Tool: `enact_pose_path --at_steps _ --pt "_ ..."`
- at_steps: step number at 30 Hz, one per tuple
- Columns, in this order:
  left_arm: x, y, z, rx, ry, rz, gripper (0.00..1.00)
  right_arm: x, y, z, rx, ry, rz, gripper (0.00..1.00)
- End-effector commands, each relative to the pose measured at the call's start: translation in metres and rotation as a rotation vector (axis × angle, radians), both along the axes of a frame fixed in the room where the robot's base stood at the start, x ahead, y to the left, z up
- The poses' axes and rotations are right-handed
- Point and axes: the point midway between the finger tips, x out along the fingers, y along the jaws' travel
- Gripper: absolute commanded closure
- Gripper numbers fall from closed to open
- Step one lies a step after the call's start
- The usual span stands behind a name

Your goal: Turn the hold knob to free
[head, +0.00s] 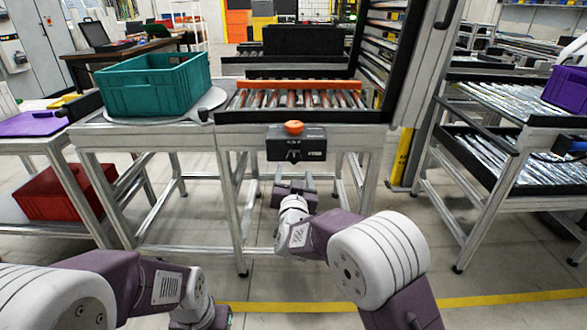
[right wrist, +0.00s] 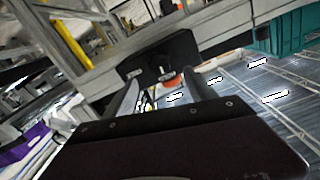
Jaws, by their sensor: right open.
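A black control box (head: 296,142) is fixed to the front rail of the roller table, with pale lettering left and right. A dark hold knob (head: 293,155) sits low on its front face; its exact pointer direction is too small to read. An orange button (head: 294,127) stands on top of the box. My right gripper (head: 294,179) is open and empty, below and in front of the box. In the right wrist view the knob (right wrist: 165,72) shows beyond and between the open fingers (right wrist: 161,82), apart from them. My left arm is at the lower left; its fingers are out of frame.
The roller table (head: 300,98) has an orange bar across it. A teal crate (head: 153,88) stands on the left table, a red crate (head: 65,192) below. A rack with a purple bin (head: 567,90) stands right.

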Motion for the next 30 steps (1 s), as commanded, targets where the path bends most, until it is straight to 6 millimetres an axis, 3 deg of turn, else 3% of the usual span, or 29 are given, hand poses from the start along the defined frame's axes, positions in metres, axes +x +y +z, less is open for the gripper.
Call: enact_pose_path --at_steps 4,13,18,26,30 --pt "0.000 0.000 0.004 0.000 0.000 0.000 0.64 0.022 -0.002 0.001 0.000 0.000 -0.004 0.35" --pt "0.000 0.000 -0.008 0.000 0.000 0.000 0.64 0.076 -0.001 -0.001 0.000 -0.001 -0.002 0.35" --pt "0.000 0.000 -0.009 0.000 0.000 0.000 0.64 0.088 -0.001 0.000 -0.001 0.001 -0.001 0.35" --pt "0.000 0.000 -0.008 0.000 0.000 0.000 0.64 0.089 -0.001 0.001 -0.001 0.001 -0.001 0.35" --pt "0.000 0.000 -0.008 0.000 0.000 0.000 0.64 0.089 -0.001 0.001 -0.001 0.001 -0.001 0.74"
